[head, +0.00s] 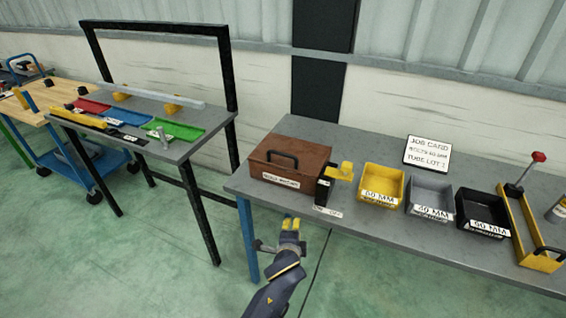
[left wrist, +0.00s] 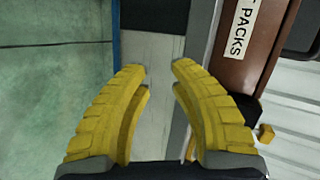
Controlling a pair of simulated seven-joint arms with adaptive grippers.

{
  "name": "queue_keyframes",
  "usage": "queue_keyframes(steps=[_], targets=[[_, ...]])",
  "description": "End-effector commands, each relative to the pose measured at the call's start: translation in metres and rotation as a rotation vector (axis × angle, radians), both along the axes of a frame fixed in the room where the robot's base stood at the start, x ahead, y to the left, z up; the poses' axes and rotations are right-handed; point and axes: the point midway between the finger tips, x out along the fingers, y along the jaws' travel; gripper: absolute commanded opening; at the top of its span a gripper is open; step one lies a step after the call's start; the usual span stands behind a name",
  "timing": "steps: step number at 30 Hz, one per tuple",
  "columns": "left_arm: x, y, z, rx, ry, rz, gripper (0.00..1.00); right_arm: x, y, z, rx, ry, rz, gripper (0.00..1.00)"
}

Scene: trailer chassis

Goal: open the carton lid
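The carton is a brown box (head: 287,163) with a dark handle (head: 282,158) on its top and a white label on its front. It stands at the left end of the grey bench, and its lid looks shut. In the left wrist view, the brown box (left wrist: 243,75) is at the upper right, its label ending in "PACKS". My left gripper (head: 290,222) is in front of the bench edge, below the box and apart from it. In the left wrist view, the yellow fingers (left wrist: 160,68) are apart with nothing between them. My right gripper is not in view.
A black holder with a yellow top (head: 343,171) stands close to the box's right side. Yellow (head: 382,182), grey (head: 428,198) and black (head: 482,212) bins stand farther right. A job card (head: 428,153) is behind them. Another table (head: 180,150) with coloured trays is at left.

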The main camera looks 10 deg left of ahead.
Motion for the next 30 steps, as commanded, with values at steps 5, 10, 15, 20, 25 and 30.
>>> queue_keyframes(steps=[5, 10, 15, 20, 25, 30], targets=[[0.002, 0.01, 0.116, 0.109, -0.148, 0.019, 0.21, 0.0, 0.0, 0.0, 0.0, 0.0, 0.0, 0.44], [-0.009, 0.023, 0.181, 0.173, -0.225, 0.05, 0.21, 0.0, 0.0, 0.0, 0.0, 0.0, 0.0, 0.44], [-0.015, 0.03, 0.208, 0.202, -0.256, 0.067, 0.21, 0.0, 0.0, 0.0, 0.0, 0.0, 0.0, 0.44], [-0.005, 0.034, 0.21, 0.208, -0.26, 0.07, 0.21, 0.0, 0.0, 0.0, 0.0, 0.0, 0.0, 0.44], [0.02, 0.039, 0.205, 0.207, -0.26, 0.069, 0.21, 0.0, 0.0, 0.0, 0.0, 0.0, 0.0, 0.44], [0.05, 0.046, 0.199, 0.208, -0.26, 0.07, 0.21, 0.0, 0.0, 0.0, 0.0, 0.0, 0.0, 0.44]])
